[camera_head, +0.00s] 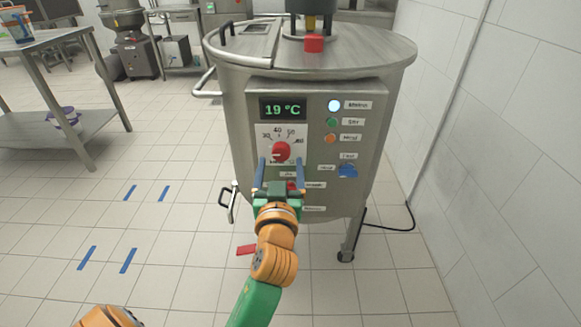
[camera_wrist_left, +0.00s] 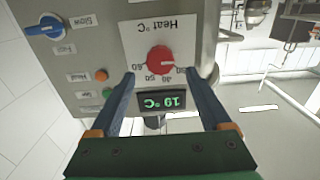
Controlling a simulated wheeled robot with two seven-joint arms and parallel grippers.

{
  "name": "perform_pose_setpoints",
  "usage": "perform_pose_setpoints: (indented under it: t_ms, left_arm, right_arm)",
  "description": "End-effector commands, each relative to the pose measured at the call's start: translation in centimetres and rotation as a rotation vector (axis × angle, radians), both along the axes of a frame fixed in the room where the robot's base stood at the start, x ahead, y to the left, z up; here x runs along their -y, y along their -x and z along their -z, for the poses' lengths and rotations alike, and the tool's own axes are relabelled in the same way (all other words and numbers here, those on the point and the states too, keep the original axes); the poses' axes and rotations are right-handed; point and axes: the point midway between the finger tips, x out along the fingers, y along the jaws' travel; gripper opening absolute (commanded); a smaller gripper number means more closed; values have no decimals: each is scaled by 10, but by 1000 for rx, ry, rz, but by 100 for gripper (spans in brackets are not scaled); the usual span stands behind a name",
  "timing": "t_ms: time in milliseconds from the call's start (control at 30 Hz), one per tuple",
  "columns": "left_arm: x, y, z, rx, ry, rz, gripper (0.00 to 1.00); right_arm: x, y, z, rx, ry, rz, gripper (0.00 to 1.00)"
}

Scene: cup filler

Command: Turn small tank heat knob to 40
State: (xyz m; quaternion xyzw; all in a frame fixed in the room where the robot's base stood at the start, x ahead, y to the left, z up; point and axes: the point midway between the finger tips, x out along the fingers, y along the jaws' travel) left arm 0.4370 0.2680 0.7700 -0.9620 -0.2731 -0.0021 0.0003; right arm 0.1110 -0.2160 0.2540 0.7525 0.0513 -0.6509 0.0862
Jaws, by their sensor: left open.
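The small tank (camera_head: 240,130) is a steel vessel with a control panel. Its red heat knob (camera_head: 280,152) sits under a display (camera_head: 283,108) reading 19 °C. The knob also shows in the left wrist view (camera_wrist_left: 160,60), where the panel appears upside down. There the white mark on the knob points to the right, beside the 30 end of the scale, not at 40. My left gripper (camera_head: 280,175) is open, its two blue fingers apart in front of the panel, one on either side of the knob. Whether they touch it I cannot tell. My right gripper is not in view.
White, green and orange buttons (camera_head: 331,138) run down the panel's right side, with a blue knob (camera_head: 347,171) below. A red button lies partly behind my gripper. A tiled wall (camera_head: 500,150) stands close on the right.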

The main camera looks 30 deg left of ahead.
Motion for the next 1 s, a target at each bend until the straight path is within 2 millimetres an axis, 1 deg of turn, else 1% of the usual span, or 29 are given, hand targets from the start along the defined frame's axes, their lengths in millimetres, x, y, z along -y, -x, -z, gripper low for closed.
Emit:
perform_pose_setpoints:
  t_ms: [33, 100, 200, 300, 500, 567, 600, 667, 700, 767, 800, 1000]
  left_arm:
    - [-5, -9, -3, 1, -6, 0, 81]
    - [-13, -20, -3, 0, -4, 0, 81]
    - [-19, -32, -1, -2, -3, 1, 81]
    - [-22, -37, -1, -2, -1, 2, 81]
    - [-22, -38, 0, -4, 0, 3, 81]
    - [-22, -38, 0, -4, 0, 3, 65]
    - [-22, -38, 0, -4, 0, 3, 54]
    - [-22, -38, 0, -4, 0, 3, 38]
    - [-22, -38, 0, -4, 0, 3, 27]
    - [-22, -38, 0, -4, -1, 3, 11]
    - [-22, -38, 0, -4, -1, 3, 0]
    - [-22, -38, 0, -11, -10, 3, 0]
  right_arm:
    - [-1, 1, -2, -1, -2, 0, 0]
    - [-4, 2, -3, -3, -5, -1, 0]
    - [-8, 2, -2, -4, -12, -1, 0]
    - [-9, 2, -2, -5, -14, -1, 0]
    - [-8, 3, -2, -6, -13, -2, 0]
    - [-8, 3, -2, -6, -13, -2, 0]
    - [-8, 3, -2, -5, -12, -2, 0]
    - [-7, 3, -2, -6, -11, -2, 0]
    - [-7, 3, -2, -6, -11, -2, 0]
    - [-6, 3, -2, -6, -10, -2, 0]
    - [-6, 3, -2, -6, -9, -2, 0]
    - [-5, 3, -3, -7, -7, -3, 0]
